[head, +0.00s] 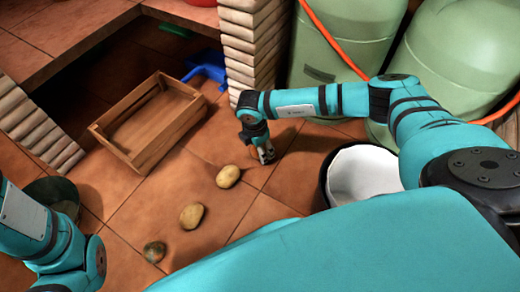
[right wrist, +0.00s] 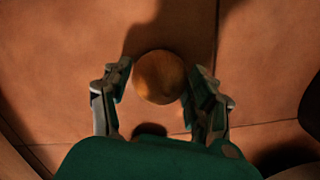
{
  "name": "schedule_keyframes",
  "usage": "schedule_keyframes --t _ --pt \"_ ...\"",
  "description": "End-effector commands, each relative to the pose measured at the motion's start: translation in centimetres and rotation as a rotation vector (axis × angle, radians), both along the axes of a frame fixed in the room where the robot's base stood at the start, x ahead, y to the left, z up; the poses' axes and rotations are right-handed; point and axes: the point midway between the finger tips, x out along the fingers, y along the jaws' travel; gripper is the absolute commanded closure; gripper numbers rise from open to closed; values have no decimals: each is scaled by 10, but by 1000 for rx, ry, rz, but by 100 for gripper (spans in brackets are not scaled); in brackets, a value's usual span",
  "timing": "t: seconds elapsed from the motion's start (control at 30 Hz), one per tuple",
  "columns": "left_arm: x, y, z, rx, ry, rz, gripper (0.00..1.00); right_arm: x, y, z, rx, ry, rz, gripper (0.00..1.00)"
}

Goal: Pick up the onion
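A round, orange-brown onion (right wrist: 160,77) lies on the tiled floor in the right wrist view. My right gripper (right wrist: 158,88) is open, with one finger on each side of it and narrow gaps showing. In the head view my right gripper (head: 266,153) points down near the floor, just beyond a row of vegetables, and the onion is hidden behind it. My left arm shows at the lower left, but its gripper is out of view.
Two yellowish potato-like vegetables (head: 228,176) (head: 191,216) and a darker one (head: 154,251) lie in a row. A wooden crate (head: 111,143) stands left. A white-lined bin (head: 364,174) and green gas cylinders (head: 345,45) stand right. A brick pillar (head: 248,45) is behind.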

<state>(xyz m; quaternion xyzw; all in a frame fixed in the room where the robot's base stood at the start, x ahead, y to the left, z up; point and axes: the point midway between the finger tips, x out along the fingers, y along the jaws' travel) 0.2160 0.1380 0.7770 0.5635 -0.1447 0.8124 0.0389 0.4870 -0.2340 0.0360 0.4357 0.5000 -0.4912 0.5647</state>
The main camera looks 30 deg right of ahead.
Motion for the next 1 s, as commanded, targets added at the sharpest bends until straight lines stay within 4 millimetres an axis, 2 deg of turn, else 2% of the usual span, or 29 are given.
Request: schedule_keyframes --t 0.03,0.27,0.53,0.67,0.77,1.0 --pt "0 0 0 0 0 0 60 0 0 0 0 0 0 50" --pt "0 0 0 0 0 1 60 0 0 0 0 0 0 80" --pt "0 0 2 0 0 1 60 0 0 2 0 0 0 80" --pt "0 0 10 0 0 1 60 0 0 11 0 0 0 80" --pt "0 0 22 0 0 1 60 0 0 25 0 0 0 80" --pt "0 0 61 -1 -1 1 60 0 0 72 0 0 0 80"
